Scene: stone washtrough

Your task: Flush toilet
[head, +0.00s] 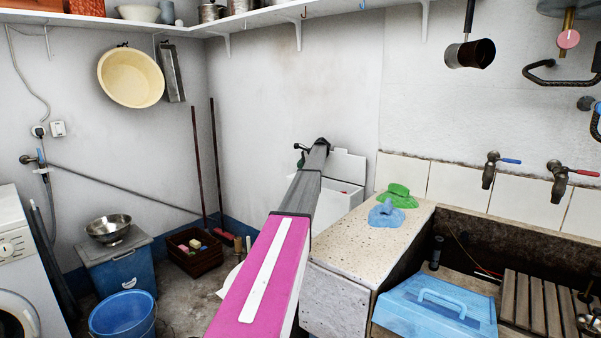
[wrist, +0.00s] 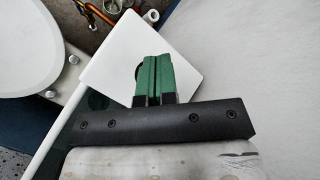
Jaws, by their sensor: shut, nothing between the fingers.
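The toilet shows as a white tank (head: 347,167) by the back wall, right of my arm in the head view. In the wrist view a white oval seat or lid (wrist: 28,50) fills the upper left. My gripper (wrist: 153,62) has green fingers pressed together, empty, above a flat white panel (wrist: 190,65). A dark round edge shows beside the fingers; I cannot tell if it is a flush button. In the head view my gripper (head: 301,150) is small, beside the tank.
A stone counter (head: 350,250) with green (head: 397,196) and blue cloths (head: 386,214) stands right of my arm. The trough holds a blue caddy (head: 435,310). A blue bucket (head: 123,315), crate (head: 192,255) and washing machine (head: 22,270) are left. Pipes and an orange hose (wrist: 72,38) are near the gripper.

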